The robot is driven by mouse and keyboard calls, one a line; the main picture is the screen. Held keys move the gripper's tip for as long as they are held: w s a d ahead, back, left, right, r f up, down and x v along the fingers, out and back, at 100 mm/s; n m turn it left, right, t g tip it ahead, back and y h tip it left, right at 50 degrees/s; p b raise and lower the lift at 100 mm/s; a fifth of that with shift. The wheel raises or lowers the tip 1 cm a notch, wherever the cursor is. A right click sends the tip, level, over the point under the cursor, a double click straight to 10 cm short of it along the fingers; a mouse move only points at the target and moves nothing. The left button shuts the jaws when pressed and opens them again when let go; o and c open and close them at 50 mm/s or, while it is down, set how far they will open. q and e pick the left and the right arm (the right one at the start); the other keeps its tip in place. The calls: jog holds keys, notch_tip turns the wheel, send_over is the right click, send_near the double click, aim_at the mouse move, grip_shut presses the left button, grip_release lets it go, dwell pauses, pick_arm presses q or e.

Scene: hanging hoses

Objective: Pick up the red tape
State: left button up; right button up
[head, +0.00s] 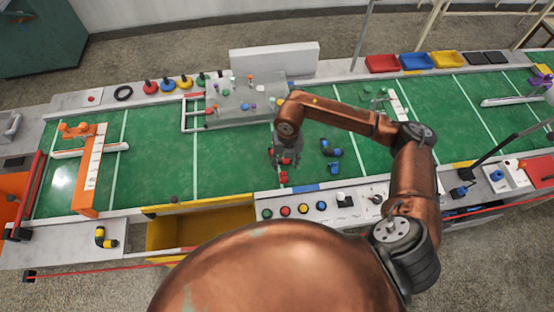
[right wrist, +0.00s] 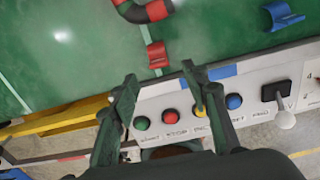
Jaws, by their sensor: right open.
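A small red curved piece (head: 284,177), which looks like the red tape, lies on the green table near its front edge. It also shows in the right wrist view (right wrist: 157,55), just beyond the fingertips and roughly between them. My right gripper (head: 287,158) is open and empty above the table, slightly behind the red piece in the head view. In the right wrist view its two dark fingers (right wrist: 159,73) are spread apart. A black hose with red bands (right wrist: 142,10) lies beyond the red piece. My left gripper is not in view.
A blue hose (head: 330,147) and a small blue piece (head: 334,168) lie to the right. A panel of coloured buttons (head: 303,208) runs along the front edge, beside a yellow bin (head: 195,227). A grey rack (head: 243,102) stands behind.

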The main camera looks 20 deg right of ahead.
aim_at(284, 172)
jog(key=shift+w+d+f, duration=0.15)
jog(key=shift+w+d, duration=0.1)
notch_tip(284, 172, down, 2)
jog(key=shift+s+a+f, duration=0.1)
jog(key=f, duration=0.5)
jog(key=shift+s+a, duration=0.15)
jog(key=shift+a, duration=0.25)
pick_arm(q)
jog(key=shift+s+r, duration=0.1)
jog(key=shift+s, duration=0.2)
pick_arm(e)
jog(key=shift+c, duration=0.3)
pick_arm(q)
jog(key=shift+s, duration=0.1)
pick_arm(e)
jog(key=c, duration=0.8)
